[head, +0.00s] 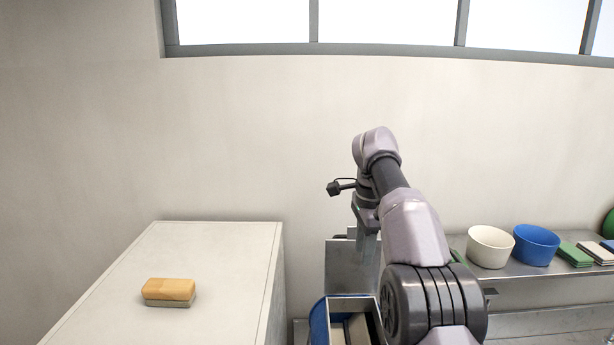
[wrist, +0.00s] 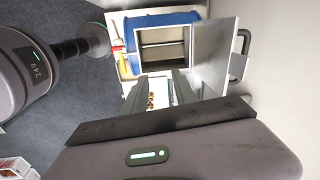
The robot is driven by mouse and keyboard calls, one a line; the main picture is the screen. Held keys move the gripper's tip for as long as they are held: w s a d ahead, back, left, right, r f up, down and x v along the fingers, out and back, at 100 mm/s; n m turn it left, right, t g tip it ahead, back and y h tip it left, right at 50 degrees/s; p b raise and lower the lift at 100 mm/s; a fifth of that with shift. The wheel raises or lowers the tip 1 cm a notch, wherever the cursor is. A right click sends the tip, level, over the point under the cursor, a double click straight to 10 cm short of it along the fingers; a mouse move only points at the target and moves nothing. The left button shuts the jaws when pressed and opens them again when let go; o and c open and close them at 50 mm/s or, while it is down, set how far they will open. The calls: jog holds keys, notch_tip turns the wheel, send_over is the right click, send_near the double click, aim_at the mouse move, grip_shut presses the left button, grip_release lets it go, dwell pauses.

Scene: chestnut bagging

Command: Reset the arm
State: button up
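My arm reaches forward in the head view, with its wrist raised in front of the wall. My gripper (head: 367,250) points down above an open-topped metal box (head: 333,299). In the wrist view, the two fingers of my gripper (wrist: 160,74) stand apart with a clear gap and nothing held between them. The metal box (wrist: 190,50) lies just beyond the fingertips, apart from them as far as I can tell. My own arm hides part of the box in the head view.
A white-topped cabinet (head: 205,250) stands at left with a tan and grey block (head: 169,290) on it. A metal shelf (head: 520,272) at right holds a white bowl (head: 490,250), a blue bowl (head: 536,247) and several flat pads.

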jog(key=s+a+f+n+t+y+b, duration=0.1)
jog(key=s+f+n+b, duration=0.5)
jog(key=s+f+b, duration=1.2)
jog(key=s+a+f+n+t+y+b, duration=0.1)
jog(key=s+f+n+b, duration=0.5)
jog(key=s+f+b, duration=1.3)
notch_tip(320, 180, down, 8)
jog(key=a+t+b, duration=0.1)
jog(key=t+b, duration=0.1)
jog(key=b, duration=0.2)
jog(key=shift+a+f+t, duration=0.15)
jog(key=shift+f+t, duration=0.05)
jog(key=shift+t, duration=0.1)
